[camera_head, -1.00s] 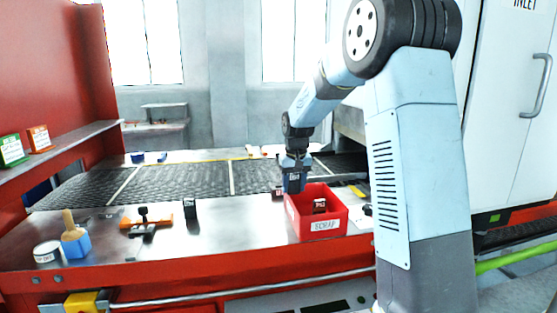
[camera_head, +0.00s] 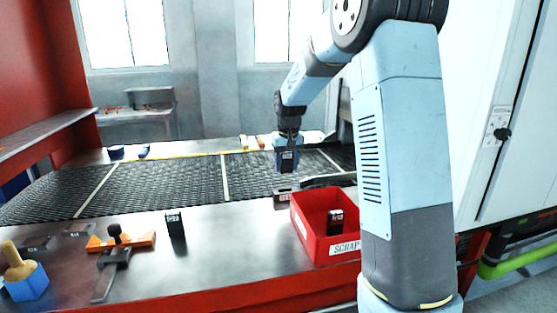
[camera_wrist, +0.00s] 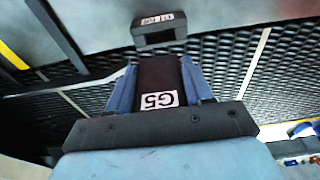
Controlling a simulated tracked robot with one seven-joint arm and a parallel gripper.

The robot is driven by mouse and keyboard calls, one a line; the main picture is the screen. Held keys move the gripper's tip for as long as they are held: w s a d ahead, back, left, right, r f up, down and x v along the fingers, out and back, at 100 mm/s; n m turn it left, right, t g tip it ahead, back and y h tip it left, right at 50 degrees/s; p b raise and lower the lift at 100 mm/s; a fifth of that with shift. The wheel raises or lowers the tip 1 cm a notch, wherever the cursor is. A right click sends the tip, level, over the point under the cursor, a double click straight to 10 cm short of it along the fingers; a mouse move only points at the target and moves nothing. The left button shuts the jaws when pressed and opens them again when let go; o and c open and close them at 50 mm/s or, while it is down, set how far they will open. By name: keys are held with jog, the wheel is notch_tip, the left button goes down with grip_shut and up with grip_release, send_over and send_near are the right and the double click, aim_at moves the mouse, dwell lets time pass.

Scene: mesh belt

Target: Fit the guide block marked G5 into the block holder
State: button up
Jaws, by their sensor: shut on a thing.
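My gripper (camera_wrist: 160,84) is shut on the dark guide block marked G5 (camera_wrist: 150,75); its white label reads upside down in the wrist view. In the head view my gripper (camera_head: 287,160) hangs over the near edge of the mesh belt. A dark grey bracket with a small label, which looks like the block holder (camera_wrist: 158,30), lies just beyond the block's far end in the wrist view, apart from it. In the head view the holder (camera_head: 284,201) sits at the table's back edge, below my gripper. Its label is too small to read.
A red scrap bin (camera_head: 312,242) with a dark block (camera_head: 335,216) inside stands right of the holder. The table's middle is clear.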

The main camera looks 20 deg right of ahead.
aim_at(285, 173)
jog(key=shift+w+d, duration=0.2)
jog(key=shift+a, duration=0.1)
jog(key=shift+a, duration=0.25)
jog(key=shift+f, duration=2.35)
jog(key=shift+s+f, duration=0.1)
jog(key=shift+f, duration=0.45)
jog(key=shift+f, duration=0.75)
jog(key=o, duration=1.3)
jog(key=shift+c, duration=0.2)
jog(key=shift+r, duration=0.1)
notch_tip(285, 173, up, 13)
jog(key=s, duration=0.2)
jog(key=shift+r, duration=0.15)
